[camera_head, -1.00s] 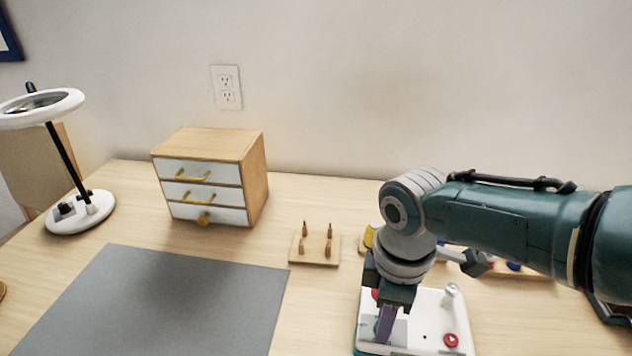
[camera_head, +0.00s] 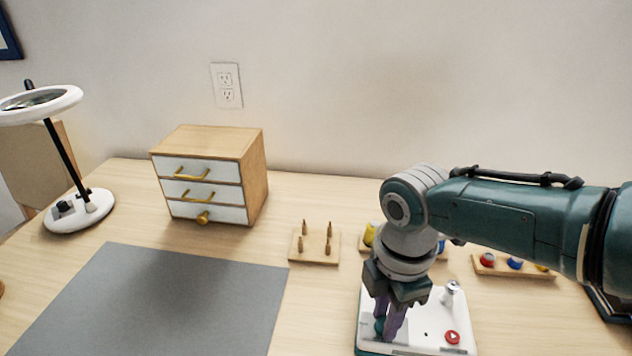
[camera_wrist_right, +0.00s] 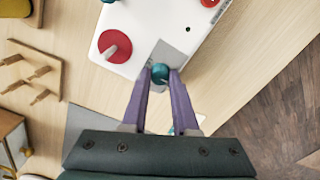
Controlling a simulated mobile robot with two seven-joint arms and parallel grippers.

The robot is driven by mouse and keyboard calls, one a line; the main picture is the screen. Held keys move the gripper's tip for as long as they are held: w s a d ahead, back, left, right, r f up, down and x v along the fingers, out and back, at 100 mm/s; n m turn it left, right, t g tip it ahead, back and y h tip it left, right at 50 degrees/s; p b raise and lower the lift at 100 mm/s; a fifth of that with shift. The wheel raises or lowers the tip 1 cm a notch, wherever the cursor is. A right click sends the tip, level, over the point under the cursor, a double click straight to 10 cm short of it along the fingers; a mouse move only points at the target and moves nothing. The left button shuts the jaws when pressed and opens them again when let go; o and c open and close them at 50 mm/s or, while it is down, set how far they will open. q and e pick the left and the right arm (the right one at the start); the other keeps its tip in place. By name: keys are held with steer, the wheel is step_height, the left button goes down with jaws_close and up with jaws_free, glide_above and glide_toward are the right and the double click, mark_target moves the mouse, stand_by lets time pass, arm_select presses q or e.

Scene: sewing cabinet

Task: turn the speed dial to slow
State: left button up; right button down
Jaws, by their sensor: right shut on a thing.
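The white sewing machine (camera_head: 432,318) with a teal base stands at the lower right of the head view. A round teal knob (camera_wrist_right: 159,72), which looks to be the speed dial, sits on a grey patch of its white top in the right wrist view. My right gripper (camera_head: 385,330) points down over the machine's left part, its purple fingers shut on the knob from both sides. The knob's pointer and any marks cannot be read. A red dial with a raised pink grip (camera_wrist_right: 114,46) is beside it. My left gripper is not in view.
A red button (camera_head: 452,337) and a silver post (camera_head: 450,292) stand on the machine's right side. A wooden peg board (camera_head: 315,248), a drawer cabinet (camera_head: 212,175) and a magnifier lamp (camera_head: 78,210) are farther left. The grey mat (camera_head: 160,300) is bare.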

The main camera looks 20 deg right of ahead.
mark_target(384, 320)
stand_by(0.3)
steer(key=c, duration=0.7)
jaws_free()
step_height(384, 320, up, 10)
steer(key=p, duration=0.4)
steer(key=shift+p, duration=0.35)
